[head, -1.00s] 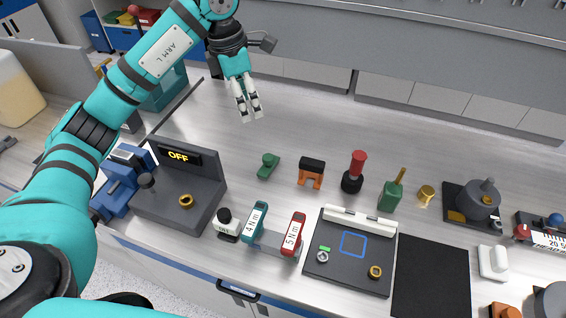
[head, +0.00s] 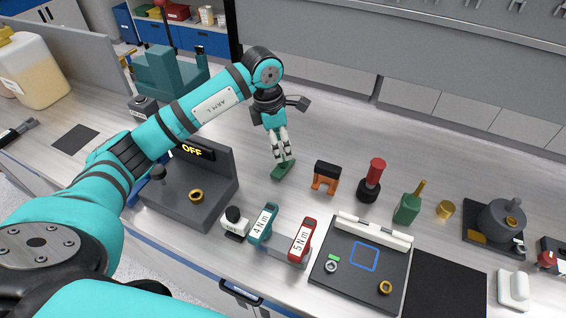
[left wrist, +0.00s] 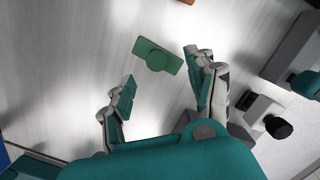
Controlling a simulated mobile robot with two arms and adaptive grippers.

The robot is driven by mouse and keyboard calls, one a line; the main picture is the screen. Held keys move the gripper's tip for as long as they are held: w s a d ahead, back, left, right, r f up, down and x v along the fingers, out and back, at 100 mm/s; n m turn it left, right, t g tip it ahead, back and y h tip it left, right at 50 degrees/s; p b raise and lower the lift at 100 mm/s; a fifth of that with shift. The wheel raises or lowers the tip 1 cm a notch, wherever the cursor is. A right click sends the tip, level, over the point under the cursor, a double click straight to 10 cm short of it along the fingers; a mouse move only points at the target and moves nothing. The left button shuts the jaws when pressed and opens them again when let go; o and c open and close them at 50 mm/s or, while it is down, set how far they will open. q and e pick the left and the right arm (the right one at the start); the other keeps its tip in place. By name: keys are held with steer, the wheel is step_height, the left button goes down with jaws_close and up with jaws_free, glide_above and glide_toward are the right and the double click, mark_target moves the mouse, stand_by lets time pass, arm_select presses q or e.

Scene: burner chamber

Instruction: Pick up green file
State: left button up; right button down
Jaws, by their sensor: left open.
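The green file (head: 284,170), which I take to be the small flat green piece with a rounded raised part, lies on the light bench. My left gripper (head: 282,157) points down just above it and partly covers it in the head view. In the left wrist view the green file (left wrist: 157,56) lies just beyond the fingertips, roughly between their lines. The left gripper (left wrist: 160,68) is open, its two fingers well apart and empty. I cannot tell the exact height gap. My right gripper is not in view.
An orange-and-black piece (head: 326,177), a red-handled tool (head: 371,181) and a green block with a brass handle (head: 408,207) stand to the right. The dark "OFF" unit (head: 205,190) stands to the left. Torque tools (head: 300,240) and a dark tray (head: 335,290) are nearer.

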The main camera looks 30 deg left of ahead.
mark_target(283, 158)
arm_select(q)
steer(key=shift+w+d+f, duration=0.1)
steer(key=shift+f, duration=0.55)
steer(key=shift+f+p, duration=0.25)
steer(key=shift+p, duration=0.1)
steer(key=f+p, duration=0.1)
steer(key=f, duration=0.2)
steer(key=shift+w+d+f+p, duration=0.1)
steer(key=shift+w+f+p, duration=0.2)
steer(key=shift+w+p, duration=0.1)
steer(key=shift+f, duration=0.5)
jaws_close()
